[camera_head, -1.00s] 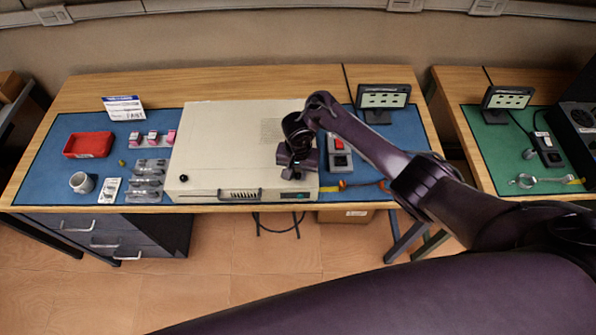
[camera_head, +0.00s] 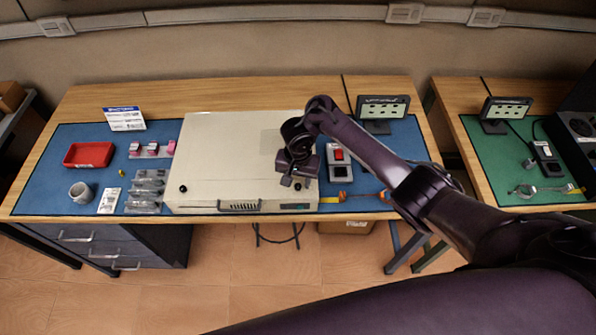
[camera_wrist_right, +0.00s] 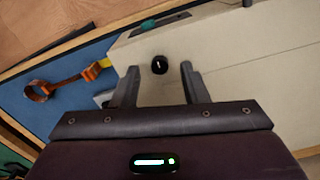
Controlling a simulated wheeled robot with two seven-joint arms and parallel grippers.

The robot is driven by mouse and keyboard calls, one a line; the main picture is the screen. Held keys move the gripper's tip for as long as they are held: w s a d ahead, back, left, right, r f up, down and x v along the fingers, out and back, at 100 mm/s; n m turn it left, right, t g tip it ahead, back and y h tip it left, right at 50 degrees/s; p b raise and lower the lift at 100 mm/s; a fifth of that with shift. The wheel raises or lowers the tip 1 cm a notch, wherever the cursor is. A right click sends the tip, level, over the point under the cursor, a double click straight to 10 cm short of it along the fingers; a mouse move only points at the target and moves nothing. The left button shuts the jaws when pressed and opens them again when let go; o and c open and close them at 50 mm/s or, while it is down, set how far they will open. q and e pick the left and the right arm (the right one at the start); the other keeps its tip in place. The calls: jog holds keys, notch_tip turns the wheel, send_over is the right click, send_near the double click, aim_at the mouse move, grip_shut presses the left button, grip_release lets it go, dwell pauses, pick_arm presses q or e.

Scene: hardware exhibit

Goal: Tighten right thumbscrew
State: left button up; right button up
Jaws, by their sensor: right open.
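A pale beige case (camera_head: 225,150) stands on the blue mat, with a dark handle (camera_head: 240,206) on its front. A black left thumbscrew (camera_head: 183,188) stands near its front left corner. The black right thumbscrew (camera_wrist_right: 160,65) shows in the right wrist view, near the case's front edge. In the head view I cannot pick it out clearly from my gripper. My right gripper (camera_head: 292,182) is over the front right of the case, its fingers open and empty. In the wrist view the thumbscrew appears beyond the fingertips (camera_wrist_right: 160,72), between their lines, apart from both. My left gripper is not in view.
Right of the case are a red-buttoned switch box (camera_head: 339,165), an orange strap (camera_head: 345,197) and a small screen (camera_head: 382,110). A red tray (camera_head: 88,155), grey mug (camera_head: 80,192) and small parts lie left. A green-matted table (camera_head: 500,165) stands farther right.

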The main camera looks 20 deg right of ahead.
aim_at(296, 184)
jog(key=shift+w+a+r, duration=0.15)
jog(key=shift+w+r, duration=0.1)
jog(key=shift+r, duration=0.45)
jog(key=shift+w+a+r, duration=0.1)
jog(key=shift+w+r, duration=0.15)
jog(key=shift+r, duration=0.55)
jog(key=shift+s+d+r, duration=0.2)
jog(key=shift+s+d, duration=0.15)
jog(key=shift+s, duration=0.05)
jog(key=shift+s+r, duration=0.1)
jog(key=shift+r, duration=1.2)
